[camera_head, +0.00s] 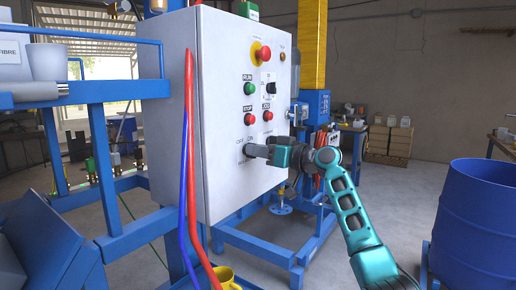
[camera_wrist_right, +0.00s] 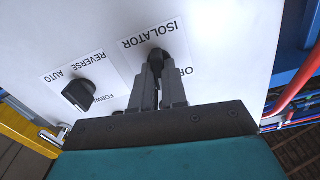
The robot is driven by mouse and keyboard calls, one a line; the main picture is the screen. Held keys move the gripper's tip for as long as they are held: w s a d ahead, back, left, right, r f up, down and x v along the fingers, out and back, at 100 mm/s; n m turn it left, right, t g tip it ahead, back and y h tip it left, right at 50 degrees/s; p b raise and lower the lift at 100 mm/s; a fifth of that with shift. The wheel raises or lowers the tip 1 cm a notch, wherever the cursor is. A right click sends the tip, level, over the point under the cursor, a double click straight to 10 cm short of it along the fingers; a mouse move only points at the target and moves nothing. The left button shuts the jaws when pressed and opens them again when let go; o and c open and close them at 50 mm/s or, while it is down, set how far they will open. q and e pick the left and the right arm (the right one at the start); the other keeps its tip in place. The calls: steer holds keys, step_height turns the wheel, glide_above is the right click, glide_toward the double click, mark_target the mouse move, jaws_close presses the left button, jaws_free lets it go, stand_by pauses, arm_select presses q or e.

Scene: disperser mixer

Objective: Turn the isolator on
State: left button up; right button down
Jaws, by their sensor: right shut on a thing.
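The grey control cabinet (camera_head: 222,100) stands in front of me. My right gripper (camera_head: 250,150) reaches its lower front panel from the right, beside the OFF and ON lettering. In the right wrist view the black isolator knob (camera_wrist_right: 157,54) sits next to the ISOLATOR label (camera_wrist_right: 150,34). The fingers of my right gripper (camera_wrist_right: 158,68) are shut on this knob, one on each side. The fingers cover part of the knob and its plate, so I cannot tell which way it points. My left gripper is not in view.
A second black knob (camera_wrist_right: 78,95), marked REVERSE and AUTO, is close beside the gripper. Above are a red emergency stop (camera_head: 262,54), a green button (camera_head: 250,88) and red buttons (camera_head: 249,119). Red and blue hoses (camera_head: 188,150) hang at the cabinet's left. A blue drum (camera_head: 478,215) stands right.

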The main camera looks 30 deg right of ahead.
steer(key=m+p, duration=0.2)
steer(key=m, duration=0.4)
steer(key=shift+p, duration=0.3)
stand_by(0.3)
steer(key=c, duration=1.2)
jaws_free()
steer(key=shift+d, duration=0.1)
steer(key=shift+o, duration=0.2)
